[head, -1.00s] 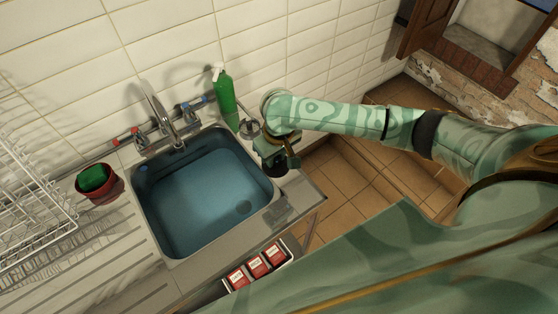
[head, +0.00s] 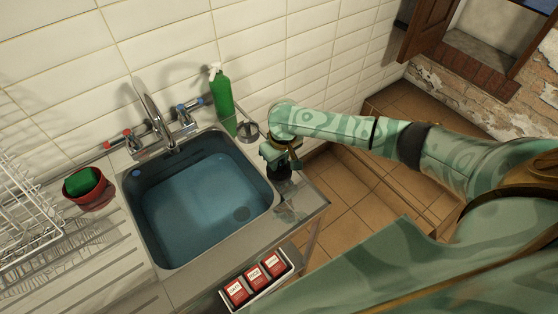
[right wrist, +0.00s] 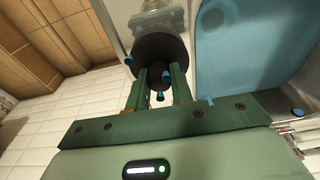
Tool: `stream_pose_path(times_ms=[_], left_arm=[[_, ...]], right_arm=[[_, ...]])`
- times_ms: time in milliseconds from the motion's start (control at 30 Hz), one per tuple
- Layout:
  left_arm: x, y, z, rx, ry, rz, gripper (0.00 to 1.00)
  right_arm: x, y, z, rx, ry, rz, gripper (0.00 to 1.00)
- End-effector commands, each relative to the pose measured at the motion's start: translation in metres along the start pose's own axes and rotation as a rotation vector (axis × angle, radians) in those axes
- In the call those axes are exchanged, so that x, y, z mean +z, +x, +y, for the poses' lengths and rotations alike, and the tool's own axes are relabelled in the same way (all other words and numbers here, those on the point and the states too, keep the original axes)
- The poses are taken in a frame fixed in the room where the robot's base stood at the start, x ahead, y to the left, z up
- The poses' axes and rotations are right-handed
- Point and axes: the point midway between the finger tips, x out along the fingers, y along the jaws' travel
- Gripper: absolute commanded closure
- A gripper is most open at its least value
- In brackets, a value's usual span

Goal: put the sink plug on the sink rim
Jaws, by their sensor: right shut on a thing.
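The sink plug is a black round disc (right wrist: 160,47) with a narrower stem, seen in the right wrist view. My right gripper (right wrist: 158,88) is shut on its stem. In the head view my right gripper (head: 280,165) points down at the right side of the sink, with the dark plug mostly hidden under it. The sink rim (head: 262,168) is steel and runs around a basin (head: 195,205) of blue water. I cannot tell whether the plug touches the rim. My left gripper is not in view.
A green spray bottle (head: 223,98) and a round metal item (head: 248,131) stand behind my right gripper. Taps (head: 160,130) line the back. A red pot with a green sponge (head: 88,188) stands left. A tray of red boxes (head: 255,280) is in front.

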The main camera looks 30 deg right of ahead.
Motion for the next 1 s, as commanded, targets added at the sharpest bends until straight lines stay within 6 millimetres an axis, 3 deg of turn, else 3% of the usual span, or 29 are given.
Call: stream_pose_path(times_ms=[67,100,167,200,467,567,1000], left_arm=[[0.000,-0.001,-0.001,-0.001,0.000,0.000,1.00],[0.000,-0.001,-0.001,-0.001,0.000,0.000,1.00],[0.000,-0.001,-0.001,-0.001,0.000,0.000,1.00],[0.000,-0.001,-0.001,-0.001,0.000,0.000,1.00],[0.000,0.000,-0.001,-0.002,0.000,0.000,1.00],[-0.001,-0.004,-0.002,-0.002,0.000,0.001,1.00],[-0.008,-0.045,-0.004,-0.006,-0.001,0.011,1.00]], right_arm=[[0.000,0.002,0.000,0.000,0.000,0.000,0.90],[0.000,0.002,0.000,0.000,0.000,0.000,0.75],[0.000,0.002,0.000,0.000,-0.001,0.000,0.58],[0.000,0.002,0.000,0.000,0.000,0.000,0.56],[0.000,0.001,0.000,0.000,0.000,0.000,0.56],[0.000,-0.008,0.000,-0.001,0.000,0.001,0.56],[-0.001,-0.104,0.000,-0.001,0.000,0.003,0.56]])
